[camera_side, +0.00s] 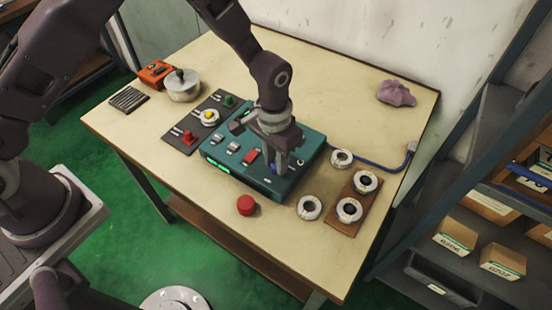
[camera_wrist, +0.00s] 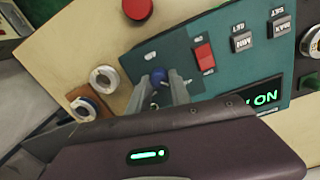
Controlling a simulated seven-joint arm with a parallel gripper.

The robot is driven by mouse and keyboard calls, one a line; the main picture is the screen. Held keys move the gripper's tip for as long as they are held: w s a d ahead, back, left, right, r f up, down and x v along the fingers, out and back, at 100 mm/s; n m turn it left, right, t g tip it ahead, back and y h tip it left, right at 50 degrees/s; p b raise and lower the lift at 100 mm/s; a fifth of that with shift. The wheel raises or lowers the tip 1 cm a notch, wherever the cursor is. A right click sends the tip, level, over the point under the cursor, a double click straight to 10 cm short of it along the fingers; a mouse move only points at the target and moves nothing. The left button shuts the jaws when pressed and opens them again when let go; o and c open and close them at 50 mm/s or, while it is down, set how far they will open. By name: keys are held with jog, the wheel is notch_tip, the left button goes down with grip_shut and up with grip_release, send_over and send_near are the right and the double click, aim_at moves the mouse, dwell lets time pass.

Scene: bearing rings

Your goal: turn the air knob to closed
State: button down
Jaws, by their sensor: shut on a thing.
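The air knob (camera_wrist: 157,76) shows in the wrist view as a blue piece between my fingertips, on a darker plate of the teal control box. The fingers hide much of it, and I cannot tell its angle. The teal control box (camera_side: 228,166) stands in the middle of the table in the side view. My gripper (camera_side: 279,167) points down at the box's right part and is shut on the knob. Its two grey fingers (camera_wrist: 168,93) sit on either side of the knob in the wrist view. Small labels by the knob are too blurred to read.
A red rocker switch (camera_wrist: 204,56), square buttons (camera_wrist: 243,39) and a lit green display (camera_wrist: 259,97) are beside the knob. White rings (camera_side: 310,207) lie right of the box, some on a brown board (camera_side: 342,228). A red cylinder (camera_side: 246,205) stands in front.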

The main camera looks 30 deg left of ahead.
aim_at(275, 163)
dwell(0.5)
jog(key=c, duration=1.2)
grip_release()
notch_tip(275, 163, up, 7)
jog(key=shift+a+r, duration=0.1)
